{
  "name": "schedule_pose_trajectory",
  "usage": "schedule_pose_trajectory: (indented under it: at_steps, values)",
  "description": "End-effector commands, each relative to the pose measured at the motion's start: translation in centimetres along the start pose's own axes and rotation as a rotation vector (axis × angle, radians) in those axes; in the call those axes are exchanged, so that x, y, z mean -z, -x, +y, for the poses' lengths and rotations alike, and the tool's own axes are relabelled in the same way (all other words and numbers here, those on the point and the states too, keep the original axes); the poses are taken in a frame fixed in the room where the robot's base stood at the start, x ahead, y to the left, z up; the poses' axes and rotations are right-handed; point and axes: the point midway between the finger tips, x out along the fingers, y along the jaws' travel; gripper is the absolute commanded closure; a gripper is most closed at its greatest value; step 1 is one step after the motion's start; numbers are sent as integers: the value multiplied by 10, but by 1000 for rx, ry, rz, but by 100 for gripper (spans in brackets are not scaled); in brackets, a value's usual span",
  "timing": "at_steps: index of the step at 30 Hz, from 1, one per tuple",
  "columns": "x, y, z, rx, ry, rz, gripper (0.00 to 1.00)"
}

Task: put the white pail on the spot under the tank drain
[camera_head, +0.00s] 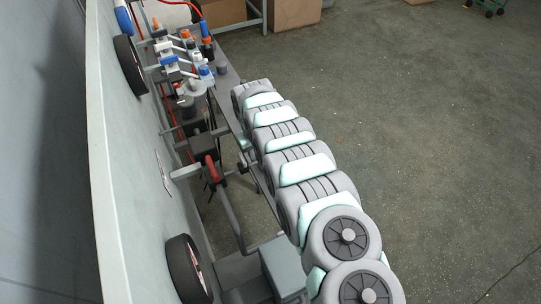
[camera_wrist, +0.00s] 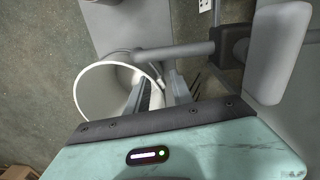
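The white pail (camera_wrist: 90,92) shows in the wrist view, its round mouth facing the camera. My gripper (camera_wrist: 160,92) is at the pail's right side. One dark ridged finger shows inside the mouth and a lighter finger outside the rim, so the fingers straddle the pail wall. Whether they press on it cannot be told. A grey pipe (camera_wrist: 178,50) runs across beside the pail's upper rim. In the head view, a red-handled part (camera_head: 211,169) sits on a bent pipe (camera_head: 232,215), possibly the drain. The pail and gripper are hidden there behind my arm. No marked spot can be made out.
A narrow workbench (camera_head: 229,80) with fittings and a grey cylinder (camera_head: 191,98) runs along the wall panel (camera_head: 130,170). A grey box (camera_head: 283,266) stands at the lower middle. Cardboard boxes (camera_head: 296,12) are at the back. The floor (camera_head: 430,120) on the right is open.

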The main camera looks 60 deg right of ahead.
Motion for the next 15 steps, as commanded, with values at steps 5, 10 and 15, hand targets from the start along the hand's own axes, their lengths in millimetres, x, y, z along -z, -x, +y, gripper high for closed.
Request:
schedule_pose_trajectory:
  at_steps: [5,10,15]
  values:
    - [0,-8,0,1,0,0,72]
    - [0,-7,0,0,0,0,74]
    - [0,-7,0,0,0,0,87]
